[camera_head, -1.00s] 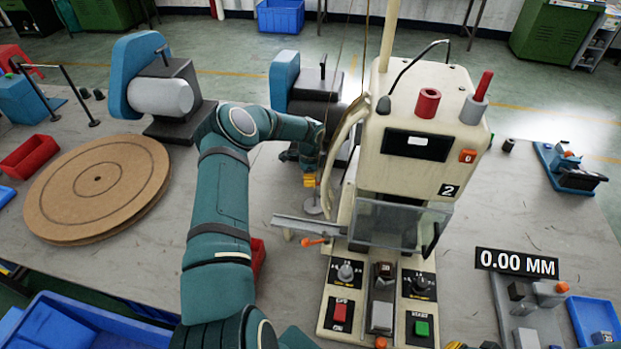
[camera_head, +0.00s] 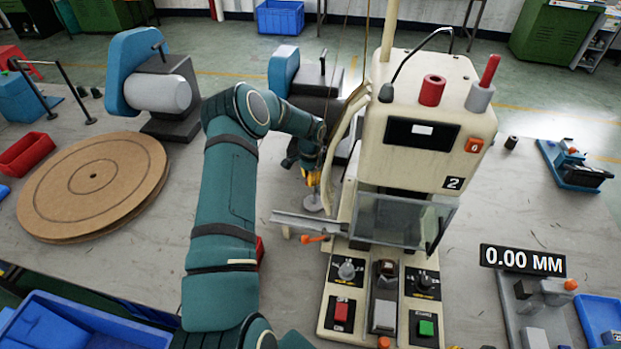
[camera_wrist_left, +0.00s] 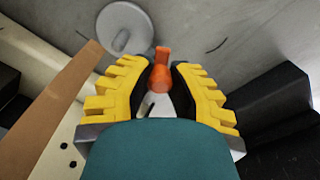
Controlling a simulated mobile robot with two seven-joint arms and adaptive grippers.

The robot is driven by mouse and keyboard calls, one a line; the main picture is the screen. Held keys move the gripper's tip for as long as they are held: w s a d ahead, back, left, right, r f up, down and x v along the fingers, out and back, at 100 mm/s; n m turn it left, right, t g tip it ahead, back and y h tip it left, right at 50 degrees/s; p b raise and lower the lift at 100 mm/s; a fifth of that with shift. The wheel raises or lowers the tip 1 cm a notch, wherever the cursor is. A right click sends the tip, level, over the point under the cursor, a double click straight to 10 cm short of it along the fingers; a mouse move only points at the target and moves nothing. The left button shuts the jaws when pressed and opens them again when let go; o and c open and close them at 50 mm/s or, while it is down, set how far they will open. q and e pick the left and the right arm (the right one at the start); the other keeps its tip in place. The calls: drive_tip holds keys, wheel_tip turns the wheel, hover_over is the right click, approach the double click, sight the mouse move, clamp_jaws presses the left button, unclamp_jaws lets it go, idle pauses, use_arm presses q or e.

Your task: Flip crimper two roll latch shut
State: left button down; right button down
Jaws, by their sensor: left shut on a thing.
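The cream crimper (camera_head: 425,130) marked 2 stands on the bench right of centre. My left gripper (camera_head: 312,180) is on its left side, reaching behind my teal arm. In the left wrist view, the yellow fingers of my left gripper (camera_wrist_left: 161,85) are closed around a small orange-tipped lever (camera_wrist_left: 161,70), which looks like the roll latch. The lever's orange end sticks out between the fingertips; its base is hidden by the gripper. In the head view the latch is hidden by the gripper. My right gripper does not show.
A grey chute (camera_head: 305,222) with an orange handle (camera_head: 314,239) juts from the crimper near my gripper. A pale round disc (camera_wrist_left: 125,28) lies beyond the fingertips. A brown cable reel disc (camera_head: 95,185) lies left. A clear guard (camera_head: 400,220) covers the crimper's front.

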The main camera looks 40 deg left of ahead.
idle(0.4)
use_arm(q)
drive_tip(key=c, duration=0.8)
unclamp_jaws()
drive_tip(key=shift+c, duration=0.2)
wheel_tip(320, 180, up, 12)
